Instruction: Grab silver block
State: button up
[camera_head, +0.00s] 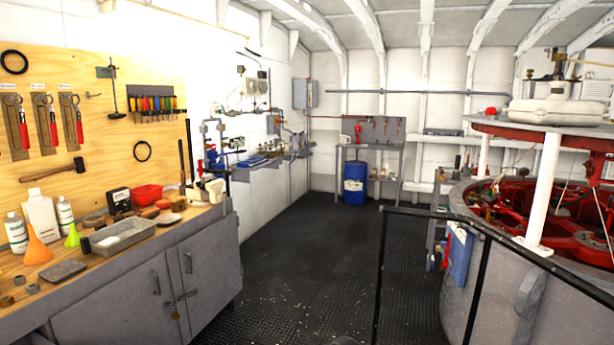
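No thing is plainly a silver block in the head view. Two grey metallic items lie on the wooden workbench (105,262) at the left. One is a speckled grey rectangular tray-like piece (122,237) near the front edge. The other is a flatter, darker grey slab (64,271) to its left, next to an orange funnel (37,251). I cannot tell whether either is the silver block. My gripper is not in view.
Grey cabinets (148,296) stand below. The dark floor (300,262) is open through the middle. A black railing (481,280) and round red machinery (545,205) stand right.

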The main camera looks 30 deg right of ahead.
aim_at(209, 178)
jog(key=z, duration=0.35)
jog(key=i+z, duration=0.1)
jog(key=i, duration=0.45)
jog(key=i+z, duration=0.1)
jog(key=i, duration=0.4)
jog(key=i+z, duration=0.1)
jog(key=i, duration=0.45)
jog(key=i+j+z, duration=0.15)
jog(key=i, duration=0.35)
jog(key=i+j+z, duration=0.1)
jog(key=i, duration=0.4)
jog(key=i+j+z, duration=0.1)
jog(key=i+j, duration=0.2)
jog(key=i, duration=0.2)
jog(key=i+j+z, duration=0.1)
jog(key=i+j, duration=0.15)
jog(key=i, duration=0.3)
